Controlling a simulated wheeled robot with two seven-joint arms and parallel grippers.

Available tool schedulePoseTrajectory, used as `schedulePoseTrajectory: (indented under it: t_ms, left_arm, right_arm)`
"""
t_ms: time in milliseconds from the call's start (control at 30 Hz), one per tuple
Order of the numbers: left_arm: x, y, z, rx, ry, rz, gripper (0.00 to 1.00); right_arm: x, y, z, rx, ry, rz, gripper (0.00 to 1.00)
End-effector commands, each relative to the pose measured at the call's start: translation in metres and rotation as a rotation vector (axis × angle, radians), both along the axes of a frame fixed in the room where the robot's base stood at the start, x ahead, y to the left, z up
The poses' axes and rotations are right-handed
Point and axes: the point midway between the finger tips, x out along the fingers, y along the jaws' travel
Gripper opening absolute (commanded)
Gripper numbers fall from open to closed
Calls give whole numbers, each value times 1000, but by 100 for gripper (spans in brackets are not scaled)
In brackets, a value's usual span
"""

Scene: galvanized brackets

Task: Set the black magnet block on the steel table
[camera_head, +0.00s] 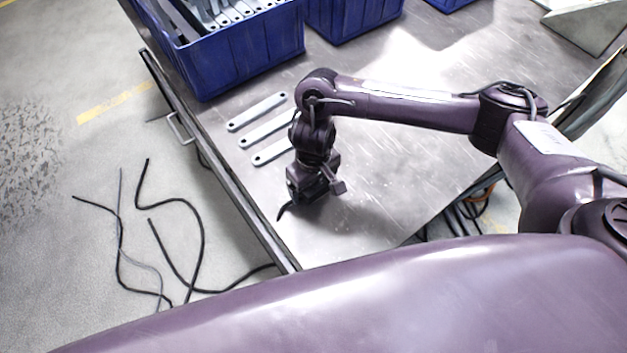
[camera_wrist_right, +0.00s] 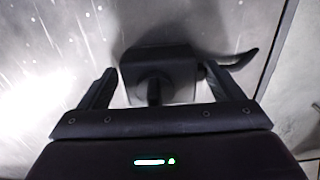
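The black magnet block (camera_wrist_right: 160,68) shows in the right wrist view, with a round knob on its near side and a curved black tail at its right. It appears to rest on the scratched steel table (camera_head: 400,190), with a shadow beside it. My right gripper (camera_wrist_right: 167,82) is open, its fingers on either side of the block with gaps visible. In the head view my right gripper (camera_head: 314,197) points down close to the table and largely hides the block; a dark curved tip sticks out at its left. My left gripper is not in view.
Several pale galvanized brackets (camera_head: 262,131) lie just left of my right gripper. A blue bin (camera_head: 250,55) of brackets stands behind them, with another blue bin (camera_head: 345,18) to its right. The table's left edge is close; black cables (camera_head: 200,225) lie on the floor beyond.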

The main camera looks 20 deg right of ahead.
Motion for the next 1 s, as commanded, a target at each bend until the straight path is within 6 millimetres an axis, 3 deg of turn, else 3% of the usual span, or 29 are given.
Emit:
schedulePoseTrajectory:
  t_ms: [233,700,1000]
  left_arm:
    - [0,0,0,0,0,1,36]
    - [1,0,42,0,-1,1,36]
    - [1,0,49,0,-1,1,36]
  right_arm:
    - [0,0,4,1,-2,0,87]
    - [2,0,96,0,-5,2,87]
    - [0,0,123,0,-1,0,87]
